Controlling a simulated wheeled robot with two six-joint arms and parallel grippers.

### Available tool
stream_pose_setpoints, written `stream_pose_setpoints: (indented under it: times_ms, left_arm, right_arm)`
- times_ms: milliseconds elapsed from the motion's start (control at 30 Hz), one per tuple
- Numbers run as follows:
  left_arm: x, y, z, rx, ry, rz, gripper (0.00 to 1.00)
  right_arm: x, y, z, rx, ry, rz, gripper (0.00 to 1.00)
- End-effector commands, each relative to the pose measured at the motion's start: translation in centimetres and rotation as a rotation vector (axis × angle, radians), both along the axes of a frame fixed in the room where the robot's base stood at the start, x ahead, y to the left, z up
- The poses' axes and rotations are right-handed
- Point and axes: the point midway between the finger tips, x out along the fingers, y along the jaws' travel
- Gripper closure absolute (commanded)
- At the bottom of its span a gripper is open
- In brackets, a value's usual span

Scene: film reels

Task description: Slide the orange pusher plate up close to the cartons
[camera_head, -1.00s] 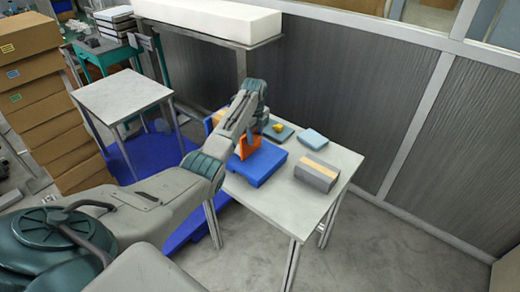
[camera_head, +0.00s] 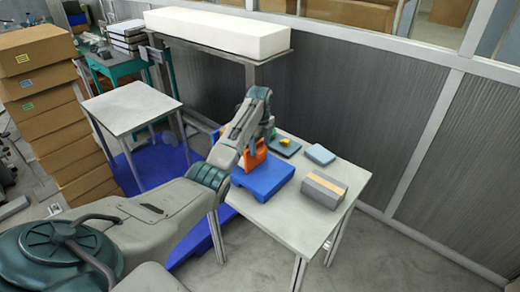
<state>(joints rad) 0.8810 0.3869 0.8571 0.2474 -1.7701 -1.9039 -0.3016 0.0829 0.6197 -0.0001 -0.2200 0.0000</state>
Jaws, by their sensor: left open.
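The orange pusher plate (camera_head: 254,156) stands upright on the blue platform (camera_head: 264,178) on the grey table. My left arm reaches in from the left and bends down behind the plate. My left gripper (camera_head: 269,134) is beside the plate's upper right, small and partly hidden by my own wrist. It is open, and I cannot tell whether it touches the plate. My right gripper is not in view.
A grey box with a tan stripe (camera_head: 324,189), a light blue box (camera_head: 320,154) and a dark green tray with a yellow piece (camera_head: 284,146) are on the table (camera_head: 290,222). A white block (camera_head: 217,33) lies on a shelf behind. Stacked brown boxes (camera_head: 50,110) stand at left.

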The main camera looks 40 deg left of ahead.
Motion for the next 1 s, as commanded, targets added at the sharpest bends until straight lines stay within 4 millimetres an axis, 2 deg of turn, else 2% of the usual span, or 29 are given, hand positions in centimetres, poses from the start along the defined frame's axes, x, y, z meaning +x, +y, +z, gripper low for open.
stream_pose_setpoints:
  times_ms: [200,433,600,1000]
  left_arm:
    - [0.1,0.1,4.3,0.002,-0.006,0.0,0.38]
    - [0.0,0.1,7.9,0.001,-0.003,0.0,0.38]
    - [0.0,0.1,8.8,0.001,-0.002,0.001,0.38]
    - [0.0,0.0,8.8,0.001,-0.001,0.001,0.38]
  right_arm:
    - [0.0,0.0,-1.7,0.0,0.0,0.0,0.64]
    - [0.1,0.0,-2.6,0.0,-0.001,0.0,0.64]
    - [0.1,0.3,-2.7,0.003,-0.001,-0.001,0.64]
    - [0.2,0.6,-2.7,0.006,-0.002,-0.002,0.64]
